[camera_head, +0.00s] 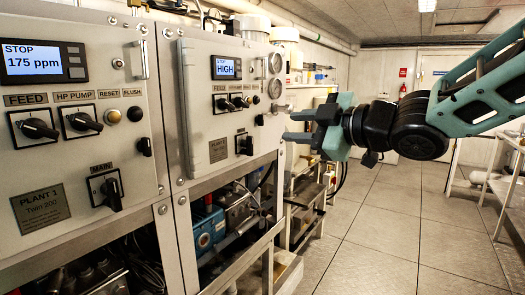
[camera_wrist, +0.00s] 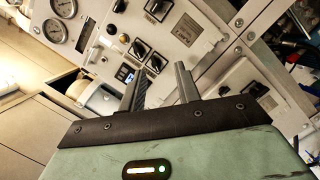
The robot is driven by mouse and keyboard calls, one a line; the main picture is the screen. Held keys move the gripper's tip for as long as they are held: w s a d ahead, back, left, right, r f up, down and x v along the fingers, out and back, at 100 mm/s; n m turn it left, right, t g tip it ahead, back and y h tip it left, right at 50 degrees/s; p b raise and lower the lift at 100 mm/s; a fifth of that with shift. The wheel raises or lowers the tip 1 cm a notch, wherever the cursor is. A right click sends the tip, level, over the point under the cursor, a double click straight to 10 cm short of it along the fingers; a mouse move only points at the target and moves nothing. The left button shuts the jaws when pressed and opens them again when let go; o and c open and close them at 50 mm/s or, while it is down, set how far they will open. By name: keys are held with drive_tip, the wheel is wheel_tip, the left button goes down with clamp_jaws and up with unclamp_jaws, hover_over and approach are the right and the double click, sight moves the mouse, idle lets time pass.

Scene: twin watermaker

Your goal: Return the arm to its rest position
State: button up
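My gripper (camera_head: 290,126) is at the end of my green and black arm, which reaches in from the right in the head view. Its two fingers point left toward the second panel, Plant 2 (camera_head: 205,112). The fingers are apart with nothing between them; the wrist view also shows the open gripper (camera_wrist: 160,82) with a gap between the fingers. In the head view the fingertips appear close to the panel's right edge. I cannot tell whether they touch it.
The Plant 1 panel (camera_head: 60,130) stands at the left, its display reading STOP 175 ppm. The Plant 2 display (camera_head: 227,68) reads STOP HIGH. Pumps (camera_head: 207,228) sit below the panels. The tiled floor (camera_head: 385,225) at the right is free. A white rack (camera_head: 506,165) stands far right.

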drive_tip(key=s+f+m+g+h+p, duration=0.3)
drive_tip(key=s+f+m+g+h, duration=0.35)
drive_tip(key=s+f, duration=0.65)
drive_tip(key=s+d+f+m+g+h, duration=0.1)
drive_tip(key=s+f+m+g+h, duration=0.1)
drive_tip(key=s, duration=0.6)
drive_tip(key=s+d+f+m+g+h+p, duration=0.1)
drive_tip(key=s+d+f+m+g+h, duration=0.1)
drive_tip(key=s, duration=0.6)
wheel_tip(320, 180, down, 3)
drive_tip(key=shift+d+r+g, duration=0.15)
drive_tip(key=shift+r+g, duration=0.05)
drive_tip(key=shift+g, duration=0.65)
